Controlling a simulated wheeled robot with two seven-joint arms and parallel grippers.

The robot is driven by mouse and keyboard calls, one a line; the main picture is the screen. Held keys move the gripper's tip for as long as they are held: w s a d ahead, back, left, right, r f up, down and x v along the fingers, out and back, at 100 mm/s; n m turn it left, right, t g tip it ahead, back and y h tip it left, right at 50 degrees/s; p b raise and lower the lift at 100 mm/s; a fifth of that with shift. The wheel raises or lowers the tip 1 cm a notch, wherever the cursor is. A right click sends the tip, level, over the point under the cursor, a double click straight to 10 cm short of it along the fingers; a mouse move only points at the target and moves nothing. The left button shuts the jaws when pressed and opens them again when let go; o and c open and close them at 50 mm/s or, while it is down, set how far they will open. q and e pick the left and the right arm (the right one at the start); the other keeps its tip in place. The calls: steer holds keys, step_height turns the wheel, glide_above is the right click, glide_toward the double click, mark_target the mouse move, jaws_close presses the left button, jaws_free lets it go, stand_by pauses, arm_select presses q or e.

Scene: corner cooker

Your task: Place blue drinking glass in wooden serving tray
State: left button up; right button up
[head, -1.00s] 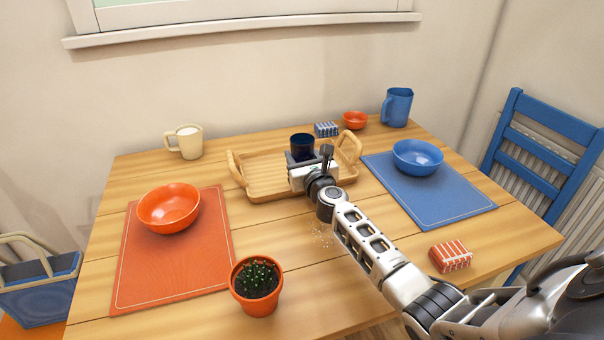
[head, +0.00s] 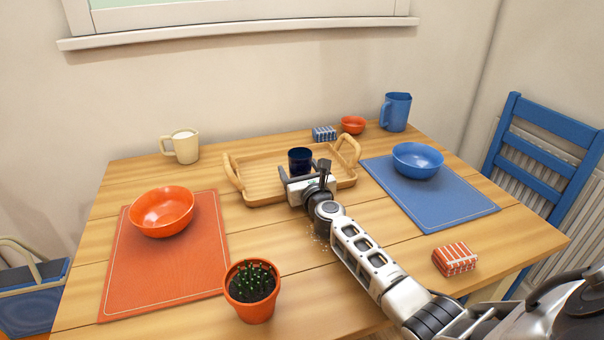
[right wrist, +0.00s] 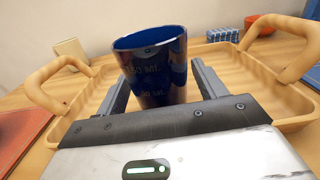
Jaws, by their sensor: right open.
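The dark blue drinking glass (head: 300,161) stands upright inside the wooden serving tray (head: 262,190) in the head view. In the right wrist view the glass (right wrist: 152,65) rises between my two fingers, with the tray (right wrist: 285,97) around it. My right gripper (head: 304,178) reaches in over the tray's front side and is open. Its fingers (right wrist: 160,92) stand on either side of the glass, with a gap visible at the right finger. The glass's base is hidden behind the gripper. My left gripper is not in view.
An orange bowl (head: 162,211) sits on an orange mat (head: 168,270) at left, and a blue bowl (head: 417,160) on a blue mat (head: 440,208) at right. A potted cactus (head: 252,290), a cream mug (head: 182,146) and a blue pitcher (head: 396,111) also stand on the table.

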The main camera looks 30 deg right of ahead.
steer(key=shift+s+a+r, duration=0.1)
steer(key=shift+s+r, duration=0.1)
steer(key=p+v, duration=0.3)
steer(key=v, duration=0.7)
steer(key=shift+s, duration=0.35)
steer(key=shift+s+a, duration=0.1)
steer(key=shift+s, duration=0.35)
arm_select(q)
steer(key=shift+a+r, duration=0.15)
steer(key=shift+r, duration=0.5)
